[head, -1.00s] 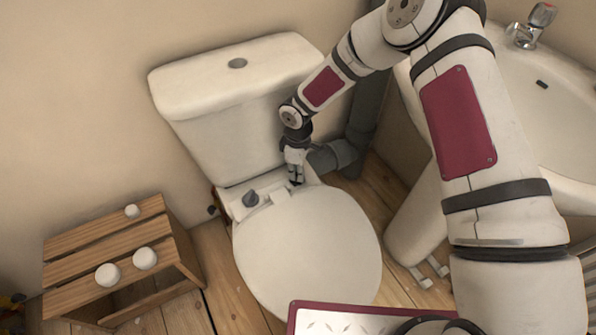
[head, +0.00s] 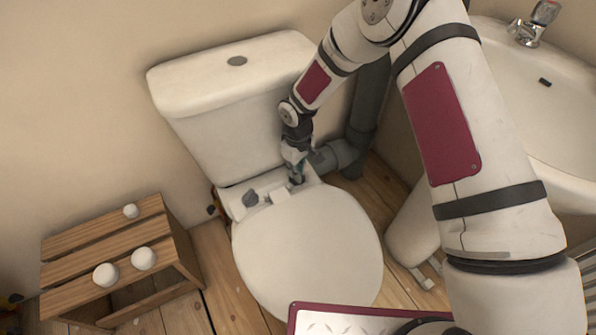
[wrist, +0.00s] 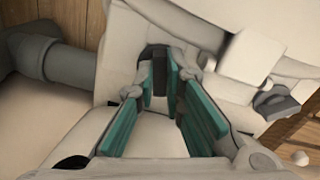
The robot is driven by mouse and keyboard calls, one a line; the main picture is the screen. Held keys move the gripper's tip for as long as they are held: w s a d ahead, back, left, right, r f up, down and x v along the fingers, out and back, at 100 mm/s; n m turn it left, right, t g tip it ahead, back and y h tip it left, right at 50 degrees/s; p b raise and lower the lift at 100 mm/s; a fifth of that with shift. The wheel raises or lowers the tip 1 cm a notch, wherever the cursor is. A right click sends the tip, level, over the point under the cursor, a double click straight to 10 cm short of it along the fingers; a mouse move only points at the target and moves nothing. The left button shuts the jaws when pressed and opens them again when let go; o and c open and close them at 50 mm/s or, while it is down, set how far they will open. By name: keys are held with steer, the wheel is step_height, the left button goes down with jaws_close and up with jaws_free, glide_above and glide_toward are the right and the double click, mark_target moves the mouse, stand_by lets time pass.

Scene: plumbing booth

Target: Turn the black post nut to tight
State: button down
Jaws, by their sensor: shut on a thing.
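My gripper (head: 297,178) points down at the back of the toilet seat, at the right hinge beside the cistern. In the wrist view its teal-padded fingers (wrist: 160,78) are closed on the black post nut (wrist: 154,56), a small dark piece between the fingertips. In the head view the fingers mostly hide this nut. A second, grey winged nut (head: 250,198) stands at the left hinge, apart from my gripper; it also shows at the right of the wrist view (wrist: 277,102).
The white toilet lid (head: 310,250) is down in front of the hinges. The cistern (head: 235,110) rises close behind my gripper. A grey waste pipe (head: 340,155) is to the right, with the basin (head: 545,100) beyond. A wooden crate (head: 115,250) with white knobs stands at left.

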steer(key=m, duration=0.6)
steer(key=shift+s+f+b, duration=0.2)
steer(key=shift+s+b, duration=0.05)
steer(key=shift+b, duration=0.05)
steer(key=m, duration=0.6)
steer(key=shift+s+a, duration=0.1)
steer(key=shift+m, duration=0.3)
steer(key=c, duration=1.8)
jaws_free()
steer(key=shift+o, duration=0.2)
steer(key=shift+r, duration=0.3)
step_height(320, 180, up, 12)
steer(key=shift+f, duration=0.25)
